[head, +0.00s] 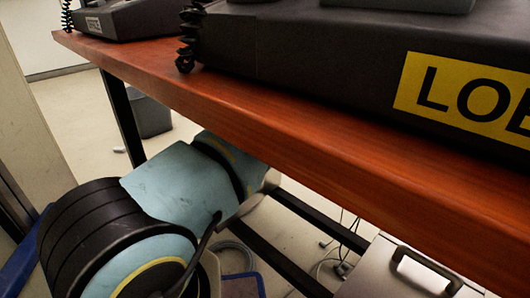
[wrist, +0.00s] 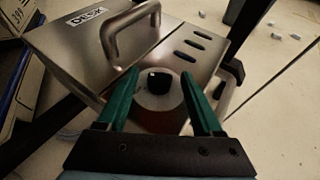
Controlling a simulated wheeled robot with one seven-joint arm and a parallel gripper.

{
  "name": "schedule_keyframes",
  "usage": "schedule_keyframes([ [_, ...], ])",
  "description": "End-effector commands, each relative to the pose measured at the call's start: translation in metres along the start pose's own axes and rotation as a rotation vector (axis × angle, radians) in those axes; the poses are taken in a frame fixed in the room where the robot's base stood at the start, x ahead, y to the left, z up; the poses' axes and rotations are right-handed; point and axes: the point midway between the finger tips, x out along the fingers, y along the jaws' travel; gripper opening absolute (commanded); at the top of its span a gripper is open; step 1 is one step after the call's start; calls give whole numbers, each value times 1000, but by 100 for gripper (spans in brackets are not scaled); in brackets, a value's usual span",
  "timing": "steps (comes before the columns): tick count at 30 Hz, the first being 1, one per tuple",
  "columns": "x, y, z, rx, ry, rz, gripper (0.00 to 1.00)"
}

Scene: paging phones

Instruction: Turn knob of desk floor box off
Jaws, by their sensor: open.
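The desk floor box (wrist: 85,45) is a brushed metal box with a "DESK" label, an arched handle (wrist: 132,28) and several dark slots in its top. A round knob (wrist: 158,102), pale with a dark centre, shows on the box in the wrist view. My gripper (wrist: 159,73) is open, with one green finger on each side of the knob in the picture. I cannot tell whether the fingers touch it. My gripper is hidden there.
A red-brown wooden desk top (head: 260,122) crosses above my arm, with black desk phones (head: 300,50) on it. Dark metal legs and rails stand below. A grey bin (head: 148,115) is behind. Cables (head: 340,262) lie near the box. Small pale bits lie on the floor.

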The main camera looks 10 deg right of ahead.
Motion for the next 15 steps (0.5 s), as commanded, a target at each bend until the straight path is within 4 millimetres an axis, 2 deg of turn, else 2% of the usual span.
schedule_keyframes([
  [2,0,0,0,0,0,0,62],
  [15,0,0,0,0,0,0,12],
])
